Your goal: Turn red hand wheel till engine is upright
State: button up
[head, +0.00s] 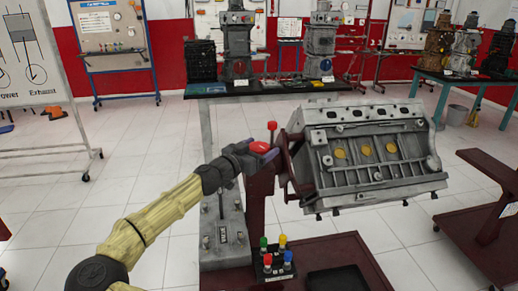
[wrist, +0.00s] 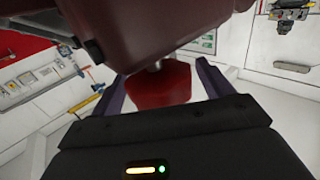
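The grey engine block (head: 372,178) hangs on a maroon stand (head: 262,215) at the centre right in the head view. It looks tilted, with its side with several yellow round plugs facing me. The red hand wheel (head: 259,147) is at the stand's top, left of the engine. A red knob (head: 272,126) on a short stem rises beside it. In the wrist view the red wheel (wrist: 163,84) lies between the purple fingers of my gripper (wrist: 163,90), below a maroon housing. My gripper (head: 262,153) is open, with a gap at the right finger; contact at the left is unclear.
A grey lever box (head: 224,240) and a small block with coloured knobs (head: 276,258) stand below the arm. A black tray (head: 338,282) lies on the stand's base. Another maroon stand (head: 480,220) is close at right.

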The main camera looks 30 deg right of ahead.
jog(key=c, duration=0.8)
jog(key=shift+c, duration=0.2)
jog(key=shift+f+n+t+b, duration=0.1)
jog(key=shift+n+t+b, duration=0.25)
jog(key=shift+b, duration=0.25)
